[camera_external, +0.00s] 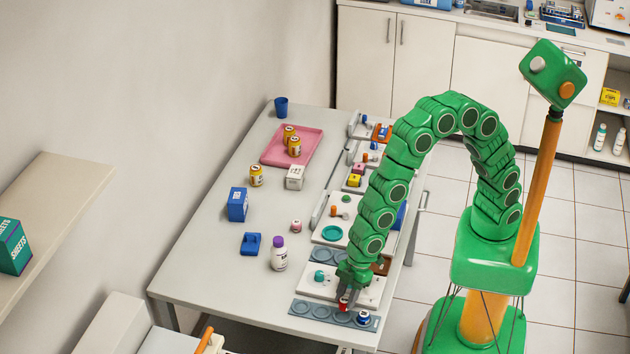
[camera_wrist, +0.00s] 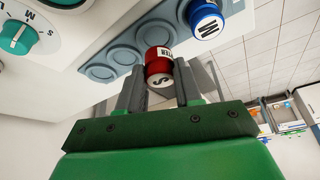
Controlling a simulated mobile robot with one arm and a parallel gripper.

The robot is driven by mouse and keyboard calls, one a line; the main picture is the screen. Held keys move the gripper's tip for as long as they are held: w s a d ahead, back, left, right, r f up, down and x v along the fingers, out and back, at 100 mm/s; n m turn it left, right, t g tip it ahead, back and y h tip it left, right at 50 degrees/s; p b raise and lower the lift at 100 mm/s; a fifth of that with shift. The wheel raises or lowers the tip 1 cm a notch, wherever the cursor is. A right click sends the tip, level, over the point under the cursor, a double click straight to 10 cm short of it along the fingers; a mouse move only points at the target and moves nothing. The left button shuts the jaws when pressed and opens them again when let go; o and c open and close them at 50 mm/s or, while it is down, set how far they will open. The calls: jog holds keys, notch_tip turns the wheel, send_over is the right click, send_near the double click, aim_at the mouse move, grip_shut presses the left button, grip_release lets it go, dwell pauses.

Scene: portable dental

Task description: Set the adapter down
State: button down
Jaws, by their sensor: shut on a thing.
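The red adapter (camera_wrist: 158,54), with a white end marked S, is between the two grey fingers of my gripper (camera_wrist: 160,84) in the wrist view. My gripper (camera_external: 345,299) is shut on it, low over the holder at the near end of the table. The red adapter (camera_external: 344,304) shows only in part there. The blue-grey holder (camera_external: 331,321) has a row of round recesses. A blue adapter marked M (camera_wrist: 205,20) stands at the holder's right end, close to the red one. I cannot tell whether the red adapter touches the holder.
A white unit with a teal knob (camera_external: 320,275) stands just behind the holder. A pink tray (camera_external: 272,155) lies farther back. The table's left front is clear.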

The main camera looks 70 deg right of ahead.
jog(key=s+d+r, duration=0.9)
jog(key=w+f+m+t+h, duration=0.15)
jog(key=w+m, duration=0.55)
jog(key=w, duration=1.6)
jog(key=w+f+m+t+h, duration=0.1)
jog(key=w+f+m+h, duration=0.35)
jog(key=w, duration=1.85)
jog(key=shift+m+y, duration=0.8)
jog(key=shift+m, duration=0.15)
jog(key=shift+f, duration=3.6)
jog(key=shift+f, duration=0.1)
jog(key=c, duration=0.8)
grip_release()
jog(key=shift+o, duration=0.2)
